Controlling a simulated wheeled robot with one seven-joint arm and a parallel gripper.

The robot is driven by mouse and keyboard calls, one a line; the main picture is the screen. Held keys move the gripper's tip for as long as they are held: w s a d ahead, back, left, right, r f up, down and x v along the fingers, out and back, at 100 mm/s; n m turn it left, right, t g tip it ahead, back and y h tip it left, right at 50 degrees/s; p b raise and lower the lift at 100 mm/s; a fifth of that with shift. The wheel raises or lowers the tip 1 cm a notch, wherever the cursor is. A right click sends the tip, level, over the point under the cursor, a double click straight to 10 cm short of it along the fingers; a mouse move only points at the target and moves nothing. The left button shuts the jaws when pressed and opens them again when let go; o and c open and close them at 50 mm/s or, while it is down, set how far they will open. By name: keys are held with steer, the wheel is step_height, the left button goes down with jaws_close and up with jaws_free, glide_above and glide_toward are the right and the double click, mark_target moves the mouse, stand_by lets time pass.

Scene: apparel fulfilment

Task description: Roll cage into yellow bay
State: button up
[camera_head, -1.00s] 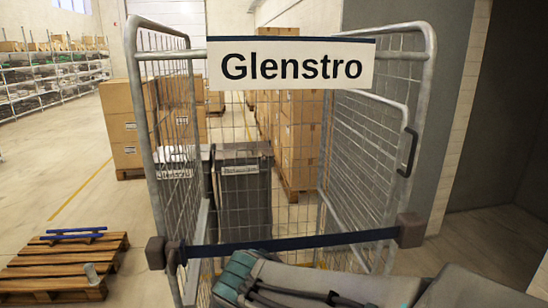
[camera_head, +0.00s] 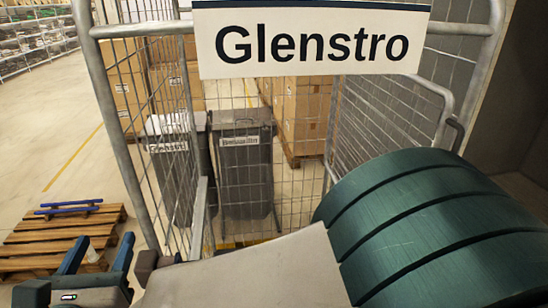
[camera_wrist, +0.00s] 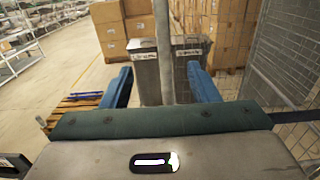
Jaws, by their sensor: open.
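The roll cage (camera_head: 140,29), a grey wire-mesh frame with a white "Glenstro" sign (camera_head: 312,40), stands upright in front of me. My arm's green and grey links cover its lower right part. My gripper (camera_head: 98,256) is open at the lower left of the head view, close to the cage's left front post. In the wrist view my gripper (camera_wrist: 160,87) has its blue fingers apart, with a grey upright cage post (camera_wrist: 164,40) lined up between them. I cannot tell whether the post lies within the jaws. No yellow bay is clearly seen; a small yellow patch (camera_head: 228,243) shows on the floor behind the mesh.
Two grey bins (camera_head: 244,180) with labels stand behind the mesh. Stacked cartons (camera_head: 305,115) stand beyond on pallets. A wooden pallet (camera_head: 60,240) with a blue item lies at the left. A yellow floor line (camera_head: 75,157) crosses the open floor at left. A wall is at right.

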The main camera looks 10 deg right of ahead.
mark_target(132, 192)
steer(key=w, duration=0.9)
steer(key=w+d, duration=0.1)
steer(key=w, duration=0.4)
steer(key=shift+b, duration=0.3)
jaws_close()
